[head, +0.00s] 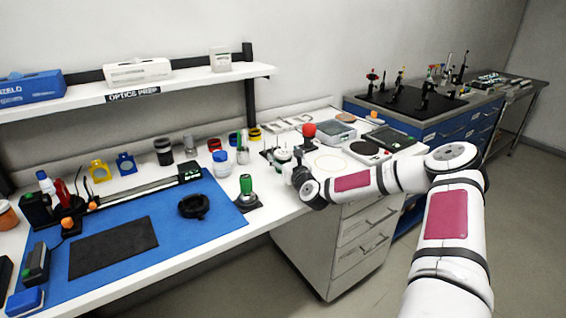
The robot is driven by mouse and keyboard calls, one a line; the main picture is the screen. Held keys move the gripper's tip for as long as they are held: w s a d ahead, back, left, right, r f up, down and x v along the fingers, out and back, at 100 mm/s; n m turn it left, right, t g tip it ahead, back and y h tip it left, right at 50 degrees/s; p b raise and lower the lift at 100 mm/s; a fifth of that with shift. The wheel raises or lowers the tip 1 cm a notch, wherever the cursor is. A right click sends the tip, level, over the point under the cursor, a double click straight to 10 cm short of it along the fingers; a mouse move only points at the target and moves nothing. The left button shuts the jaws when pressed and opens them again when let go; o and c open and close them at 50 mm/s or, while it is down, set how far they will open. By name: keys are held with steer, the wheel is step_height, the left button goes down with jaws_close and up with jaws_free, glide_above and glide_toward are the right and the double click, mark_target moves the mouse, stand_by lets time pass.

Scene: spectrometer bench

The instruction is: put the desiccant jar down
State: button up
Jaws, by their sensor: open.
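My arm reaches in from the right over the white bench. My dark gripper (299,173) is at its end, small in the head view and partly hidden by my wrist; it is open. A small pale jar with a dark band (283,156) stands just left of and behind my gripper; I cannot tell whether the fingers touch it. A clear jar with a blue lid (221,160) stands farther left, by the blue mat. No readable label shows which jar is the desiccant jar.
A red-topped dark object (309,134) stands behind my gripper. A round-plate device (363,149) and a grey tray (335,132) are to the right. The blue mat (160,200) has free room.

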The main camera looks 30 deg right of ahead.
steer(key=shift+w+d, duration=0.2)
steer(key=shift+w, duration=0.4)
steer(key=c, duration=1.5)
steer(key=shift+o, duration=0.2)
